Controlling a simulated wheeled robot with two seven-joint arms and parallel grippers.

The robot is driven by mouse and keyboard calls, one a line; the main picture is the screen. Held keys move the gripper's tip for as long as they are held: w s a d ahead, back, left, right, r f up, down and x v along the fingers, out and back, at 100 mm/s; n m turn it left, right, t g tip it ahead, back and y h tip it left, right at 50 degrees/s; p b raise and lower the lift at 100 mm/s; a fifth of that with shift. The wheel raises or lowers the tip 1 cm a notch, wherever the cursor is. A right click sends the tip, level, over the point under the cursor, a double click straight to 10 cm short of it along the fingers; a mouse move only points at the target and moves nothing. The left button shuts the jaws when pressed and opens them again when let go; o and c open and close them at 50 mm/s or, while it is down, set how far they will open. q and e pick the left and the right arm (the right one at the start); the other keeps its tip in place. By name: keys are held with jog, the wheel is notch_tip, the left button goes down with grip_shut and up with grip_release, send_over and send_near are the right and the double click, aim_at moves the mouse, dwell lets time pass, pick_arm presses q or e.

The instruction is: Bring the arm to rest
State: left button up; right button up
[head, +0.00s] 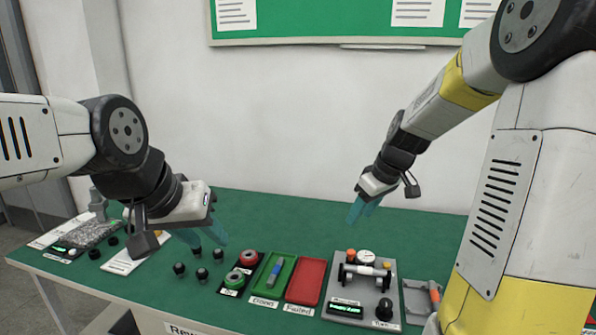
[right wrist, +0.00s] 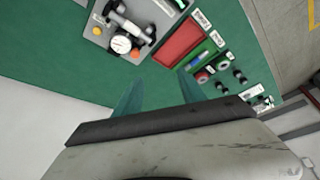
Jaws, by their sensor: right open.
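My right gripper (head: 362,208) is raised above the back of the green table (head: 330,210), to the right of the middle. Its teal fingers are apart and empty, and they also show in the right wrist view (right wrist: 160,95). My left gripper (head: 205,237) hangs above the left part of the table, over several small black knobs (head: 197,252). Its teal fingertips show apart with nothing seen between them. Neither gripper touches anything that I can see.
A grey test fixture (head: 340,302) with a gauge stands at the right front. Beside it are an empty red tray (head: 307,279) and a green tray (head: 259,290) holding a blue-grey part. An orange-handled tool (head: 434,292) lies further right. The table's back middle is clear.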

jog(key=s+a+r+m+t, duration=0.1)
jog(key=s+a+r+m, duration=0.1)
jog(key=s, duration=0.8)
jog(key=s+a+r+m+t, duration=0.1)
jog(key=s+r+m, duration=0.3)
jog(key=s, duration=0.7)
notch_tip(320, 180, up, 2)
jog(key=shift+a+r+m+t+h, duration=0.15)
jog(key=shift+a+m+t+h, duration=0.15)
jog(key=shift+a+m, duration=0.1)
jog(key=shift+s, duration=0.1)
jog(key=shift+c, duration=0.2)
dwell(0.5)
